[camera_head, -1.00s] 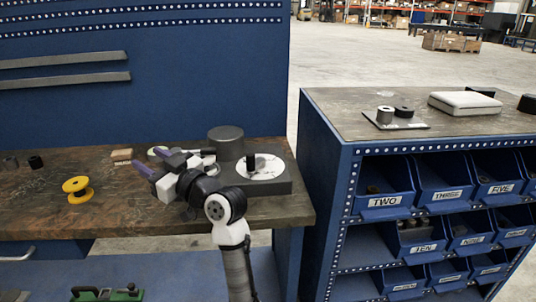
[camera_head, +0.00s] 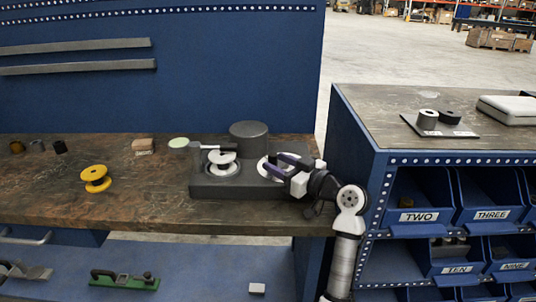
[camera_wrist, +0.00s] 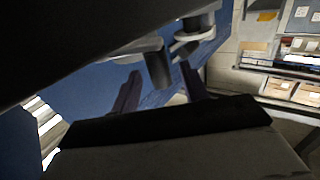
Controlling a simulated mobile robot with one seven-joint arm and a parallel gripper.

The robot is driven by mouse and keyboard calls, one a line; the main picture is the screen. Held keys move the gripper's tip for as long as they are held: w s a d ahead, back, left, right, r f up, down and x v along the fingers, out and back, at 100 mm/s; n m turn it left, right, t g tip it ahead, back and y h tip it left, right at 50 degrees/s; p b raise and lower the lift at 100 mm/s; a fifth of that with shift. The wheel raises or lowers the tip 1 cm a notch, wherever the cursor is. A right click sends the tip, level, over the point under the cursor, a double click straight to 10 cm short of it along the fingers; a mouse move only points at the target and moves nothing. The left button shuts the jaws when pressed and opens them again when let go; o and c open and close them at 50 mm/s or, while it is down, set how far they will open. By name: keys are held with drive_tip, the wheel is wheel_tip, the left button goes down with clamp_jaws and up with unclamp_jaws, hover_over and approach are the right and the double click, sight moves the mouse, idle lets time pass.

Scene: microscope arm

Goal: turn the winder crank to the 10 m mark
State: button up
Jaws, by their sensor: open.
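The winder (camera_head: 205,187) is a dark grey box on the wooden bench. A white spool (camera_head: 222,163) sits on its left. A white round dial (camera_head: 264,168) on its right is partly covered by my gripper (camera_head: 281,165). My gripper is open at the dial, coming from the right. In the wrist view the purple fingers of my gripper (camera_wrist: 160,72) stand apart, with a dark upright knob (camera_wrist: 158,66), likely the crank handle, between their tips. I cannot tell whether they touch it. The dial's marks are too small to read.
A grey cylinder (camera_head: 249,139) stands behind the winder. A yellow spool (camera_head: 95,178), a small block (camera_head: 143,146) and a pale green disc (camera_head: 178,142) are on the bench to the left. A blue bin rack (camera_head: 365,130) stands close on the right.

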drive_tip(key=shift+p+x, duration=0.35)
drive_tip(key=shift+x, duration=1.9)
clamp_jaws()
